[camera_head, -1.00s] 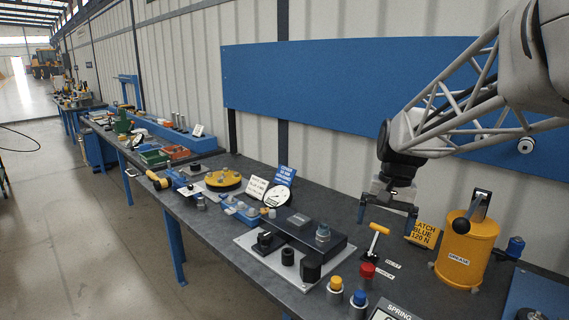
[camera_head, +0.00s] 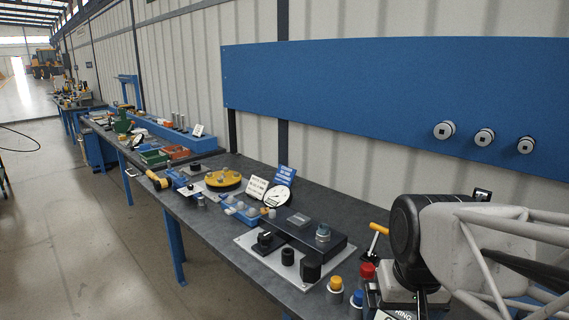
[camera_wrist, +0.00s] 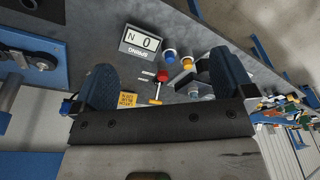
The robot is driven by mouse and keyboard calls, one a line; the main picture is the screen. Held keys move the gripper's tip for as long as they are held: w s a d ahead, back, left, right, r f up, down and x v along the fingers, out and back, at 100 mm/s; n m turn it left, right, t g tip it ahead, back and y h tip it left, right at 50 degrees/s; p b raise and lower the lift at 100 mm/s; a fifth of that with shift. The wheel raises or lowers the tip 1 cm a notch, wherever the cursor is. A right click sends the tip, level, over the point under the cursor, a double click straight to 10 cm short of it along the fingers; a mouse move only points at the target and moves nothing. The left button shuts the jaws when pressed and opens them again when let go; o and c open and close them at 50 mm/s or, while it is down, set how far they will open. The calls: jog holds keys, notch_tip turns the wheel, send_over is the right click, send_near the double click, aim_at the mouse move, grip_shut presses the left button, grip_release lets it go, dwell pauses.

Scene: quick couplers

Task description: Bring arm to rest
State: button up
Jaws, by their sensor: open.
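My gripper (camera_wrist: 165,82) is open and empty in the wrist view, its two dark fingers spread wide above the bench. In the head view my arm fills the lower right and mostly hides the gripper. Between and beyond the fingers are couplers with a yellow cap (camera_head: 336,284), a blue cap (camera_head: 358,299) and a red cap (camera_head: 367,271). They also show in the wrist view as yellow (camera_wrist: 187,63), blue (camera_wrist: 169,55) and red (camera_wrist: 162,75). A yellow T-handle (camera_head: 379,229) stands behind the red cap.
The spring readout (camera_wrist: 142,43) shows N 0. A dark block on a plate (camera_head: 308,232) and a yellow round fixture (camera_head: 223,180) stand farther left on the bench. A blue wall panel (camera_head: 350,90) with round white fittings (camera_head: 484,137) hangs behind. The aisle at left is clear.

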jog(key=shift+n+t, duration=0.3)
jog(key=shift+s+a+f, duration=0.1)
jog(key=shift+s+f, duration=0.2)
jog(key=shift+s, duration=0.3)
jog(key=shift+s+f, duration=0.3)
jog(key=shift+s, duration=0.3)
jog(key=shift+s+a+f, duration=0.1)
jog(key=shift+s+f, duration=0.2)
jog(key=shift+s, duration=0.3)
